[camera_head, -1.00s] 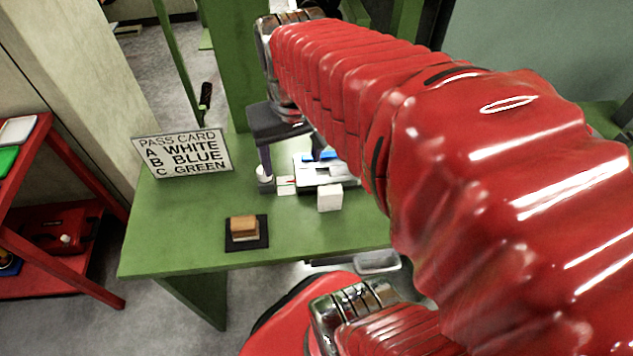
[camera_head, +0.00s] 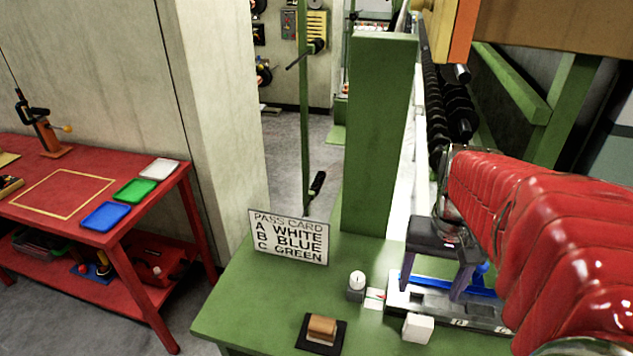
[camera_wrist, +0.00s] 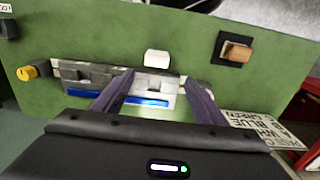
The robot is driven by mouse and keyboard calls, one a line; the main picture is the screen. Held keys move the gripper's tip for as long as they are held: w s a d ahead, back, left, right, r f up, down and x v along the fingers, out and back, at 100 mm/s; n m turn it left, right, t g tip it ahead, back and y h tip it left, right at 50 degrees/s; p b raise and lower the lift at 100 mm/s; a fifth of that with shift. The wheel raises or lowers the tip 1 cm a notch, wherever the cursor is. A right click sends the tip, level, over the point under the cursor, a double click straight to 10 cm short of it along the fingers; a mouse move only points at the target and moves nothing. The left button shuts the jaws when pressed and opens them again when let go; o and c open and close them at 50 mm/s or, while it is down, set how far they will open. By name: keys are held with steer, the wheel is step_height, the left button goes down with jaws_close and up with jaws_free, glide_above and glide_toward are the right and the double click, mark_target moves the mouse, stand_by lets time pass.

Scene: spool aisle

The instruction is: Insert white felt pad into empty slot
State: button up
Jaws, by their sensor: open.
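My gripper (camera_head: 433,288) is open and empty over a grey metal fixture (camera_head: 465,318) on the green bench. In the wrist view its two fingers (camera_wrist: 156,105) reach down over the fixture (camera_wrist: 85,77), which has recesses and blue strips. A small white block (camera_head: 418,328) stands in front of the fixture, apart from the fingers; it also shows in the wrist view (camera_wrist: 156,58). A flat white piece (camera_head: 160,169) lies on the red table. I cannot tell which white thing is the felt pad. The fingers hide parts of the fixture, and no empty slot is clear.
A sign (camera_head: 289,237) lists A white, B blue, C green. A brown block (camera_head: 322,327) sits on a black pad. A round white-topped piece (camera_head: 357,284) stands left of the fixture. Green (camera_head: 134,190) and blue (camera_head: 105,215) pieces lie on the red table. A green post (camera_head: 378,140) rises behind.

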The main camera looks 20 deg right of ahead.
mark_target(421, 320)
step_height(421, 320, down, 8)
steer(key=shift+r, duration=0.25)
steer(key=f, duration=0.3)
steer(key=shift+s+d+f, duration=0.2)
steer(key=shift+s+f, duration=0.15)
steer(key=shift+f, duration=0.75)
steer(key=shift+c, duration=0.2)
steer(key=c, duration=1.2)
steer(key=shift+r, duration=0.2)
